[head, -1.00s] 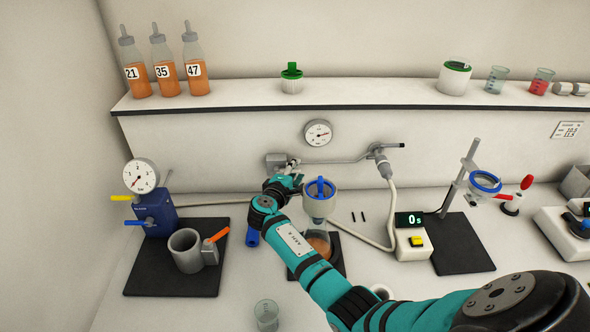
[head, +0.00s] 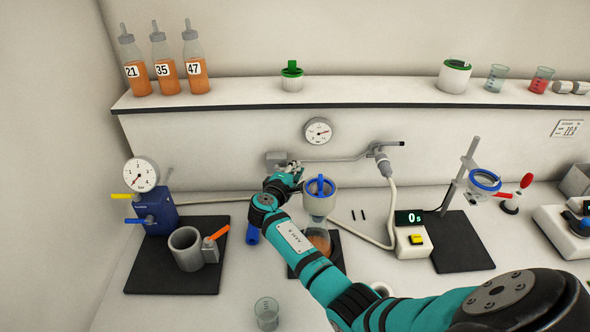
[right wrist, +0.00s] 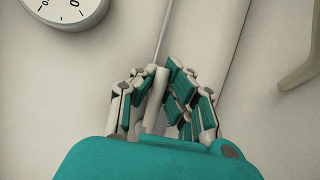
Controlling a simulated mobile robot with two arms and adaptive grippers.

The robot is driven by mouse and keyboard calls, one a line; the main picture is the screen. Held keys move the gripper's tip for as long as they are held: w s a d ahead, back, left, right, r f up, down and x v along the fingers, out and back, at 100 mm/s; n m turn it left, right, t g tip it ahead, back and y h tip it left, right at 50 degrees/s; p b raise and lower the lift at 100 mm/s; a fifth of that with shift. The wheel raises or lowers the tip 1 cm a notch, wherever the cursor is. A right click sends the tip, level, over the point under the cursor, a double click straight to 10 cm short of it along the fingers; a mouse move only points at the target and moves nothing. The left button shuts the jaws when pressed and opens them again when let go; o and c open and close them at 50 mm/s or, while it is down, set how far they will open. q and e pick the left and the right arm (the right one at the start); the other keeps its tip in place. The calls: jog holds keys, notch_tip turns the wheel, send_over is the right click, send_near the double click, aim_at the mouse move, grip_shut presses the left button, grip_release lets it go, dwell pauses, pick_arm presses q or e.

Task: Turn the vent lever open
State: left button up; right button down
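A grey metal valve block (head: 277,159) sits on the back wall at the left end of a thin pipe. I take the small grey lever beside it to be the vent lever; in the right wrist view the grey lever (right wrist: 156,112) stands between my fingers. My right gripper (head: 295,168) is at this valve and hides part of it in the head view. In the right wrist view my right gripper (right wrist: 161,82) has its fingers on both sides of the lever, close to it; whether they press on it cannot be told. My left gripper is not in view.
A round gauge (head: 318,131) hangs above the pipe (head: 345,158). A blue pump (head: 157,212) with yellow and blue levers stands left, near a grey cup (head: 186,250). A hose (head: 391,215) loops right.

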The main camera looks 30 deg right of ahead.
jog(key=r+n+h+b, duration=0.1)
jog(key=n, duration=0.1)
jog(key=shift+w+a+r+n+b, duration=0.1)
jog(key=shift+n+b, duration=0.25)
jog(key=shift+n, duration=0.05)
jog(key=shift+w+a+r+n+t+h+b, duration=0.1)
jog(key=shift+a+r+n+t+h+b, duration=0.2)
jog(key=shift+n, duration=0.5)
jog(key=shift+w+a+r+n+t+h+b, duration=0.1)
jog(key=shift+r+n+t+h+b, duration=0.2)
jog(key=shift+r+n+h, duration=0.35)
jog(key=shift+f+n, duration=0.15)
jog(key=shift+n, duration=0.1)
jog(key=c, duration=1.3)
grip_release()
jog(key=shift+c, duration=0.2)
jog(key=r+v, duration=0.1)
jog(key=v, duration=1.1)
jog(key=shift+f, duration=0.25)
